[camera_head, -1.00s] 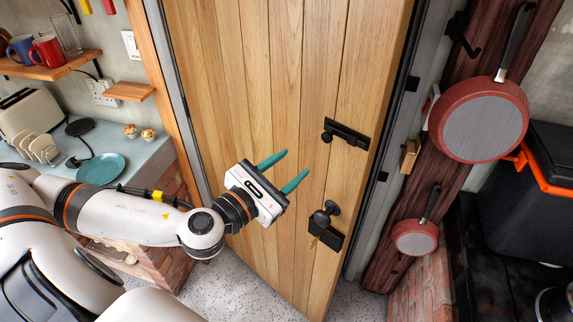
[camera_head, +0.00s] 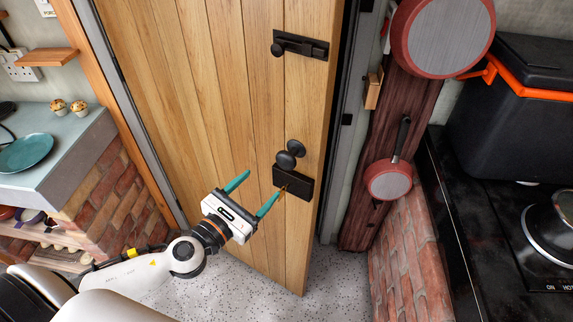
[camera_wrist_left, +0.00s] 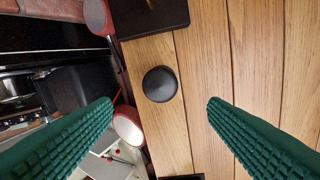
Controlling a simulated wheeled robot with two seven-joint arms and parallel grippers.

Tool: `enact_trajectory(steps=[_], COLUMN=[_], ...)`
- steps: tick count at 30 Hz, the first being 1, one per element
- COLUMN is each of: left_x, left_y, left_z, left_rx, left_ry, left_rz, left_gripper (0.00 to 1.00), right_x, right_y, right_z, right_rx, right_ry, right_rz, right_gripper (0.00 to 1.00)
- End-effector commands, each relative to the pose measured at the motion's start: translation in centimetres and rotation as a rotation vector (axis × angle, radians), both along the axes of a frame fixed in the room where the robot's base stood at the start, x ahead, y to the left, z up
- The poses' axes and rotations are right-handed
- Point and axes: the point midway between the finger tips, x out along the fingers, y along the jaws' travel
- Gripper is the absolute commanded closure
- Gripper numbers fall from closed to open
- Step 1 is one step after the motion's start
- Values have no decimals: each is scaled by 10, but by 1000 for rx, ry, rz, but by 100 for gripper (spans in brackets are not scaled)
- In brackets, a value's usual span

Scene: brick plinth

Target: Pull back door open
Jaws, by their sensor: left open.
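The wooden plank door (camera_head: 215,95) fills the middle of the head view; its right edge stands out from the frame, so it looks ajar. A dark round knob (camera_head: 290,153) sits near that edge, beside a black lock box (camera_head: 293,183) with a brass key. A black bolt (camera_head: 300,46) is higher up. My left gripper (camera_head: 262,183) is open and empty, left of and below the knob in the head view. In the left wrist view the knob (camera_wrist_left: 160,84) appears between the teal fingers (camera_wrist_left: 160,101), not visibly touched. My right gripper is not in view.
A counter (camera_head: 60,165) with a teal plate (camera_head: 27,153) and two muffins stands at left on brick. At right, red pans (camera_head: 389,180) hang on a dark wooden post (camera_head: 385,125), beside a black hob (camera_head: 480,230). The speckled floor below the door is clear.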

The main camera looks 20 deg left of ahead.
Motion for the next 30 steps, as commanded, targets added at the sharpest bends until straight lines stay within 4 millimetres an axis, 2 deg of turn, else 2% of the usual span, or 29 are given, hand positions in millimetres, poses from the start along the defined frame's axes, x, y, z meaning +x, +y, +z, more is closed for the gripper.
enact_trajectory(steps=[5,12,18,24,30], left_x=[25,70,99,110,111], left_y=[-6,-17,-24,-27,-28], left_z=[7,7,4,3,2], left_rx=[-1,-3,-1,-1,0], left_ry=[-5,-4,-2,-1,-1], left_rz=[0,0,0,0,-1], left_gripper=[32,32,32,32,32], right_x=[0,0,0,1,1], right_y=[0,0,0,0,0], right_z=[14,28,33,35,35], right_rx=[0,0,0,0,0], right_ry=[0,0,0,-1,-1], right_rz=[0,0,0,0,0], right_gripper=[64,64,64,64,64])
